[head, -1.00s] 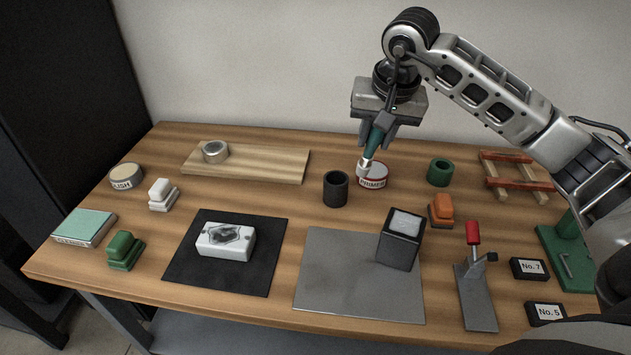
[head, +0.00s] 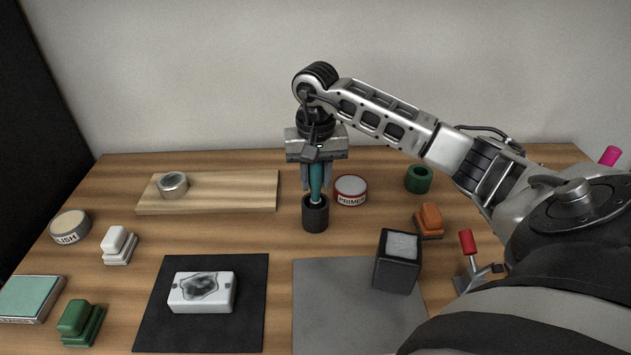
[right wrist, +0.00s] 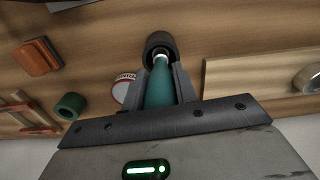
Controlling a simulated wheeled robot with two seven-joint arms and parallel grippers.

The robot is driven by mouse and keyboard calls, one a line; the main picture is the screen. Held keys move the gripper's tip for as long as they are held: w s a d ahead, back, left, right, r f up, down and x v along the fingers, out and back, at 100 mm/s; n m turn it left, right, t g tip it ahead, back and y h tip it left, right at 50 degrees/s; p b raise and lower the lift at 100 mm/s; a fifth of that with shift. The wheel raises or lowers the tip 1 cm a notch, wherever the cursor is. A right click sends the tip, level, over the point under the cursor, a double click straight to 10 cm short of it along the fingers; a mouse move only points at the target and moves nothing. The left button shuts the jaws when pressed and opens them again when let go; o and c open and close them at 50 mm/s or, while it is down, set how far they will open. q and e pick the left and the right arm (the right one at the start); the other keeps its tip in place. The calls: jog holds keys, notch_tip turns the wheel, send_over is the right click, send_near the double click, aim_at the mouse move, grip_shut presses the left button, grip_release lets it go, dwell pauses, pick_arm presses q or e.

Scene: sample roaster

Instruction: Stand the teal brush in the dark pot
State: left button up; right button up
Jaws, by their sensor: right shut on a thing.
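The teal brush (head: 316,182) is upright in my right gripper (head: 317,185), which is shut on its handle. The dark pot (head: 315,218) stands on the table directly below, and the brush's lower end is at the pot's mouth. In the right wrist view the brush (right wrist: 159,88) points at the dark pot (right wrist: 158,42), with its pale ferrule at the opening. I cannot tell how deep its tip reaches inside. My left gripper is not in view.
A primer tin (head: 350,190) stands close to the right of the pot. A green ring-shaped pot (head: 418,179) is farther right. A wooden board (head: 235,192) with a tape roll (head: 173,185) lies to the left.

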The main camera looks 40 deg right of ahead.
jog(key=shift+f, duration=0.65)
jog(key=shift+f, duration=0.15)
jog(key=o, duration=1)
notch_tip(320, 180, up, 12)
jog(key=shift+r, duration=0.2)
